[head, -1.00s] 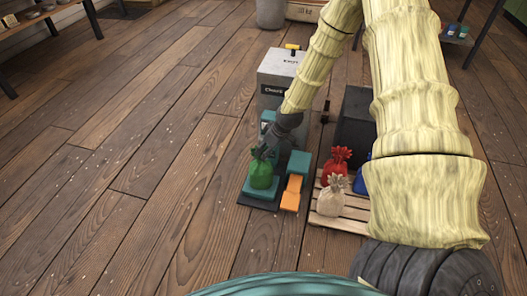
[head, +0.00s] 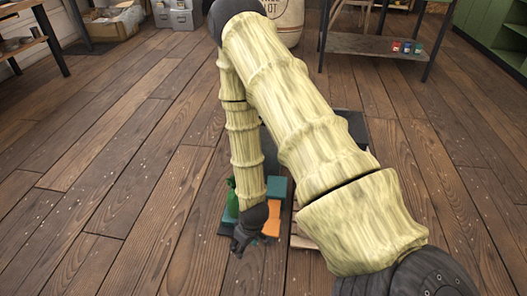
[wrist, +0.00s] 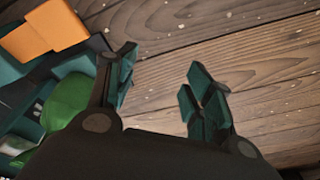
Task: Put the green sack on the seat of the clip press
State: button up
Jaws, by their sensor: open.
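The green sack (head: 232,198) stands on the teal seat (head: 229,218) of the clip press, partly hidden behind my arm in the head view. In the wrist view the green sack (wrist: 68,100) shows at the left, outside my fingers. My gripper (head: 238,250) is in front of the press, near the floor in the picture. Its fingers (wrist: 163,88) are spread with only floorboards between them, apart from the sack. Most of the press body is hidden behind my arm. Its orange part (head: 271,220) shows beside the gripper.
A wooden pallet (head: 300,241) is right of the press, mostly covered by my arm, and its sacks are hidden. A dark shelf (head: 375,44) with small tins stands at the back right. The floor to the left and in front is clear.

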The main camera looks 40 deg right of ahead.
jog(key=s+a+f+g, duration=0.1)
jog(key=s+a, duration=0.2)
jog(key=s, duration=0.6)
jog(key=s+a+f+m+g+h, duration=0.1)
jog(key=s+a+f, duration=0.1)
jog(key=s, duration=0.6)
jog(key=shift+s+a+f, duration=0.15)
jog(key=shift+s+a, duration=0.2)
jog(key=shift+a, duration=0.45)
jog(key=shift+m, duration=0.3)
